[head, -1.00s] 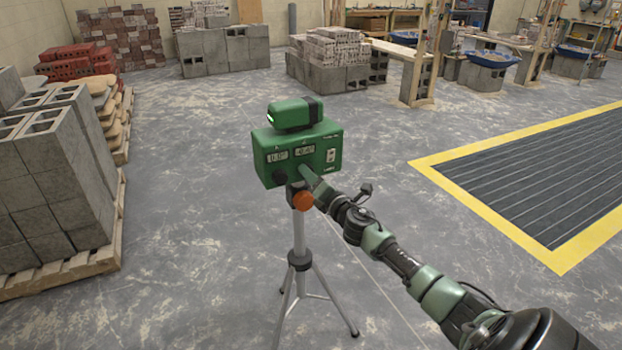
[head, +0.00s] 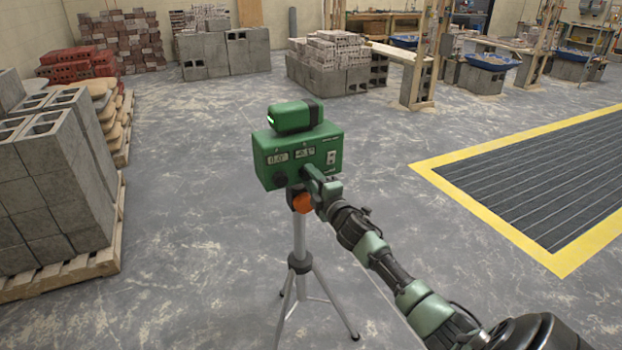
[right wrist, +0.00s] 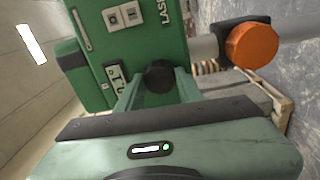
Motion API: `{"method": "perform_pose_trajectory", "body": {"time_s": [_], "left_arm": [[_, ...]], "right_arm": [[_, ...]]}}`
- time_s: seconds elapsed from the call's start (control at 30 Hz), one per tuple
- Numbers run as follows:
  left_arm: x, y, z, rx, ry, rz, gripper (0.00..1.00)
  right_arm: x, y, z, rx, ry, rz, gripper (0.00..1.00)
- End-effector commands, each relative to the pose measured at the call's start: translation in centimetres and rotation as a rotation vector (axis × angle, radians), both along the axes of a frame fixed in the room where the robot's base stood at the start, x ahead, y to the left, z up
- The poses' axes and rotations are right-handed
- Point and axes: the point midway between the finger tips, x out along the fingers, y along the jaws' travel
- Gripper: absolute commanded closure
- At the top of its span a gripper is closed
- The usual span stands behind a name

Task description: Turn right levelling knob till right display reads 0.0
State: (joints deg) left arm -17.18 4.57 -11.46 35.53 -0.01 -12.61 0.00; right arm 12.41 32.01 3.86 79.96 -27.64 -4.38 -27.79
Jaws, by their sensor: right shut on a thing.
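The green laser level (head: 328,150) stands on a grey tripod (head: 299,235). Its left display (head: 277,157) appears to read 0.0. Its right display (head: 305,153) shows a negative value, perhaps -0.1, but the digits are too small to be sure. The black left knob (head: 280,178) is free. My right gripper (head: 308,176) is at the right levelling knob, which it hides in the head view. In the right wrist view the black right levelling knob (right wrist: 160,77) sits between my two fingers, which are shut on it. My left gripper is not in view.
An orange tripod knob (head: 303,202) is just below my right gripper; it also shows in the right wrist view (right wrist: 251,45). Grey blocks on a pallet (head: 60,272) stand at the left. A yellow-edged dark floor grating (head: 540,180) lies at the right. The floor around the tripod is clear.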

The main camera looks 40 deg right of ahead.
Motion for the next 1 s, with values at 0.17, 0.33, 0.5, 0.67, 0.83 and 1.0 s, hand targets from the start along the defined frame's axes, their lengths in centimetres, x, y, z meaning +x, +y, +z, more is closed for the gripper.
{"method": "perform_pose_trajectory", "body": {"time_s": [0.17,0.33,0.5,0.67,0.83,1.0], "left_arm": [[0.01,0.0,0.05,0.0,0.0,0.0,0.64],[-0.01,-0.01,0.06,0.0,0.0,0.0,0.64],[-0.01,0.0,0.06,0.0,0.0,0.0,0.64],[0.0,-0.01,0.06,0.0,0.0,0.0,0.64],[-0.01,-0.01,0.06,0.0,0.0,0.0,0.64],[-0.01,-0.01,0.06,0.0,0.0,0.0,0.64]], "right_arm": [[0.0,0.02,-0.1,0.05,-0.011,-0.001,1.0],[0.0,0.0,-0.11,0.068,-0.014,-0.001,1.0],[-0.01,-0.01,-0.12,0.069,-0.015,-0.002,1.0],[-0.01,-0.01,-0.12,0.068,-0.014,-0.002,1.0],[-0.01,0.0,-0.11,0.068,-0.014,-0.001,0.42],[0.0,0.01,-0.07,0.067,-0.015,-0.001,0.42]]}}
